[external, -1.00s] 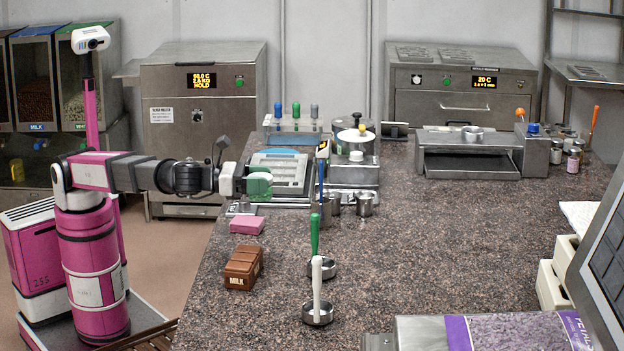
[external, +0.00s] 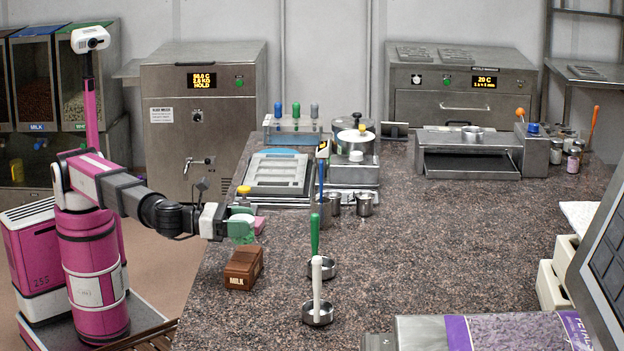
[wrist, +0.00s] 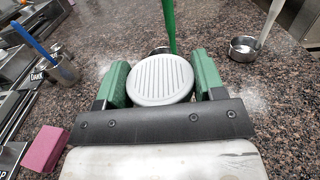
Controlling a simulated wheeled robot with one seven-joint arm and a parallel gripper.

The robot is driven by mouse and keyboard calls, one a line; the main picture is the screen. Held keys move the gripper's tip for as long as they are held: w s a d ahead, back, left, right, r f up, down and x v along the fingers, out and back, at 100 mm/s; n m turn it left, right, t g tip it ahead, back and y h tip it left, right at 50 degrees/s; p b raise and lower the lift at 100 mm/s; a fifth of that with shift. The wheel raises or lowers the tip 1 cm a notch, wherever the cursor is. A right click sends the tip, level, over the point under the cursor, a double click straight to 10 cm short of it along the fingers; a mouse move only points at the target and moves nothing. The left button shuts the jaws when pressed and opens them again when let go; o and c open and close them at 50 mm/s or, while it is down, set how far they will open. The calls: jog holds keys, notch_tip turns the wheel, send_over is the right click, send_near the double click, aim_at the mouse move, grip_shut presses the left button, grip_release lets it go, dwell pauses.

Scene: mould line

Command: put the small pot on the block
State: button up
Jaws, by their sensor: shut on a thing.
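My gripper (external: 243,230) is shut on a round, pale thing, which I take to be the small pot (wrist: 161,80). In the wrist view its grey-white ribbed top shows between my two green fingers; its lower part is hidden. In the external view its pale top (external: 242,217) shows just above my fingers. A brown block marked MILK (external: 240,275) lies on the counter, in front of and a little below my gripper, apart from it. It is not visible in the wrist view. A pink block (wrist: 45,150) lies behind my gripper, partly hidden in the external view.
Steel cups (external: 365,204) and a mould tray (external: 279,174) stand farther back. The counter's right-hand middle is clear.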

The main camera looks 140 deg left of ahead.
aim_at(243, 238)
jog(key=shift+f, duration=1.95)
jog(key=shift+f, duration=0.1)
jog(key=o, duration=1)
jog(key=v, duration=1.2)
